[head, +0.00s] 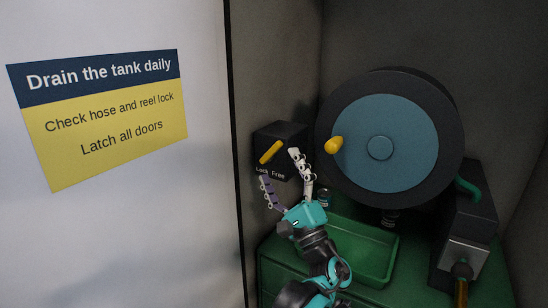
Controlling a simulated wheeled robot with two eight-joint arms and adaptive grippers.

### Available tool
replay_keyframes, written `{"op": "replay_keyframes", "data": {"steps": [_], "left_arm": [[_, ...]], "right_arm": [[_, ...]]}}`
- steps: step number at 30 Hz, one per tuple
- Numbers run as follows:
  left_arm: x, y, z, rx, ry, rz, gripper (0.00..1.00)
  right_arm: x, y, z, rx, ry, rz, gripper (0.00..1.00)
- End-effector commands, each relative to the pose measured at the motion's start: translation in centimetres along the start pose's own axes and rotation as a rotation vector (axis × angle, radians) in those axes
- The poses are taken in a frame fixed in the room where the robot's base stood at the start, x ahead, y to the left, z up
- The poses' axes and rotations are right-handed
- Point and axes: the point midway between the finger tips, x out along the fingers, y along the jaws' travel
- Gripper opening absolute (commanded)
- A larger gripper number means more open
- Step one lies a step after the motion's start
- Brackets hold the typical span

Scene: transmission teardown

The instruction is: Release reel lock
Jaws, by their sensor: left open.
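The reel lock is a small black box (292,135) with a yellow lever (270,152) on its front face. The words "Lock" and "Free" are printed below the lever, which slants from lower left to upper right. My left gripper (281,165) is open, with its two fingers spread just below and to the right of the lever. I cannot tell whether a finger touches the box. The reel (400,135) is a large dark disc with a blue face and a yellow knob (334,145), right of the box. My right gripper is not in view.
A green tray (375,262) sits below the reel on a green surface. A dark box with a metal plate (463,255) and a brass fitting stands at the right, with a green hose (467,188) above. A white panel with a sign (100,115) fills the left.

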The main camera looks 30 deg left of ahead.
Motion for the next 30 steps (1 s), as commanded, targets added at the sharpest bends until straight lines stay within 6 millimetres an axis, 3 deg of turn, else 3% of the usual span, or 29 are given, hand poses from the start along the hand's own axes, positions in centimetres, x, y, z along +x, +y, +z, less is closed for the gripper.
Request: {"op": "replay_keyframes", "data": {"steps": [6,12,30], "left_arm": [[-4.9,-0.1,-0.1,-0.003,0.003,-0.001,0.90],[-7.7,-0.1,-0.1,-0.001,0.002,-0.001,0.90],[-8.3,0.2,0.0,-0.001,0.001,0.005,0.90]], "right_arm": [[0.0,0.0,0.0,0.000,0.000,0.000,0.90],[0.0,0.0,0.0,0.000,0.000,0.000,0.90],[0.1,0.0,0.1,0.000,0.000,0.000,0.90]]}}
